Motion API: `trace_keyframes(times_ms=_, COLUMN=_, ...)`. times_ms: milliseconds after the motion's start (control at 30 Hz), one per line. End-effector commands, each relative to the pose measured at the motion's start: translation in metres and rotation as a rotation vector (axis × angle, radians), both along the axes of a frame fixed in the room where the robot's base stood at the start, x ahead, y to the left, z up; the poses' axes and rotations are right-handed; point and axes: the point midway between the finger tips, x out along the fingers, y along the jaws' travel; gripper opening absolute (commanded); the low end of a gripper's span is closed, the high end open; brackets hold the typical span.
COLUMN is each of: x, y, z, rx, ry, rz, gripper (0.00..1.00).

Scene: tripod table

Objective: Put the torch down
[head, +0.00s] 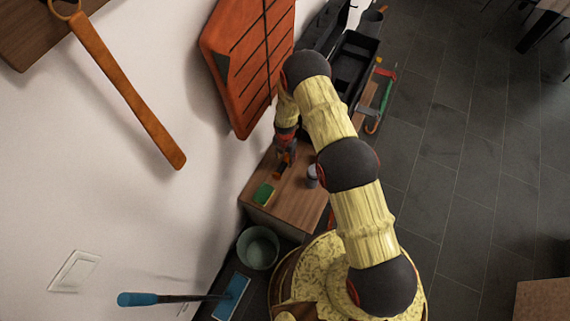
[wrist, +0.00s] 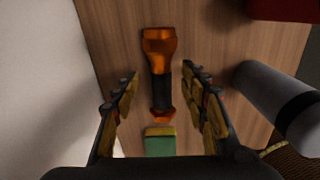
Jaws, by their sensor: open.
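The torch (wrist: 160,78), orange at both ends with a black grip, appears to lie on the wooden tabletop (wrist: 112,30) in the wrist view. In the head view the torch (head: 279,171) shows as a small orange and dark shape, partly hidden by my gripper. My gripper (wrist: 161,88) is open, with one finger on each side of the torch and a visible gap on both sides. In the head view my gripper (head: 285,153) is low over the table. I cannot tell its exact height above the surface.
A green and yellow sponge (head: 263,194) lies near the torch's lower end. A grey, dark-banded cylinder (wrist: 275,95) is right of my gripper. A red object (wrist: 285,8) is at the top right. The white wall (head: 190,230) is close on the left.

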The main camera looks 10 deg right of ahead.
Motion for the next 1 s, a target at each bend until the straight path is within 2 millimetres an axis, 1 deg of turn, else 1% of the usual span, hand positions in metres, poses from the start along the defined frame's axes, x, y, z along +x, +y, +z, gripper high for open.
trace_keyframes(times_ms=33, x=-0.003, y=0.000, z=-0.012, rx=-0.001, ry=0.003, rz=0.000, gripper=0.44)
trace_keyframes(times_ms=100, x=-0.003, y=0.000, z=-0.023, rx=0.000, ry=0.003, rz=0.000, gripper=0.44)
trace_keyframes(times_ms=200, x=-0.003, y=0.000, z=-0.034, rx=0.000, ry=0.003, rz=-0.001, gripper=0.44)
trace_keyframes(times_ms=300, x=-0.003, y=0.000, z=-0.040, rx=0.000, ry=0.003, rz=-0.001, gripper=0.44)
trace_keyframes(times_ms=567, x=-0.002, y=0.000, z=-0.040, rx=0.000, ry=0.001, rz=-0.001, gripper=0.43)
trace_keyframes(times_ms=1000, x=-0.003, y=0.000, z=-0.040, rx=0.000, ry=0.001, rz=-0.001, gripper=0.18)
